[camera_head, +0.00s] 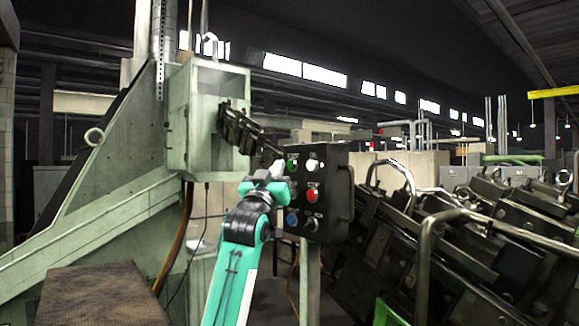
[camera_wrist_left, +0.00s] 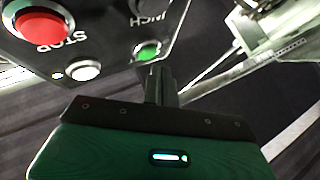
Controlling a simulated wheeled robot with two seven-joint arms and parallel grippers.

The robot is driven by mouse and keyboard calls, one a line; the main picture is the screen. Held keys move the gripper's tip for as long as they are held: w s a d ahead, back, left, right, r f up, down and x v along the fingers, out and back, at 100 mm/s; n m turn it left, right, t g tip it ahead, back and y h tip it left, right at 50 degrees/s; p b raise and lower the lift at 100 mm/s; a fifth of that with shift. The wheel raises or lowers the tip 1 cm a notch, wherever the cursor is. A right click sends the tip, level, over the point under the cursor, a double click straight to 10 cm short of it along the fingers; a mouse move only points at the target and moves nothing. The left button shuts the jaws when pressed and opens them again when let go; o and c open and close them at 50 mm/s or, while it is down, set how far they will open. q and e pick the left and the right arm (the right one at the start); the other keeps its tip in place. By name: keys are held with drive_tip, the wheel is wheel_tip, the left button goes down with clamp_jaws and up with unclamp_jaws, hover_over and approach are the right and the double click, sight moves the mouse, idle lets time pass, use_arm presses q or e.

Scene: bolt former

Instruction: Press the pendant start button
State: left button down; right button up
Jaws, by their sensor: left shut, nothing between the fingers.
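The pendant (camera_head: 338,180) is a dark box with several coloured buttons, standing on a post in the middle of the head view. Its green button (camera_head: 291,162) is at the upper left of its face and shows in the wrist view (camera_wrist_left: 147,50); I cannot read a start label on it. My left gripper (camera_head: 268,178) is shut and empty, at the left side of the pendant face. In the wrist view its fingertips (camera_wrist_left: 157,70) overlap the lower edge of the green button. I cannot tell whether they touch it. My right gripper is not in view.
The red STOP button (camera_wrist_left: 40,25) and a white button (camera_wrist_left: 83,70) are close to the fingers. A blue knob (camera_head: 292,218) is lower on the pendant. A green-grey cabinet (camera_head: 178,125) stands left, dark machinery with rails (camera_head: 470,240) right.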

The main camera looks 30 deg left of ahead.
use_arm(q)
drive_tip(key=shift+w+d, duration=0.1)
drive_tip(key=shift+w, duration=0.05)
drive_tip(key=shift+w+d, duration=0.1)
drive_tip(key=shift+w, duration=0.15)
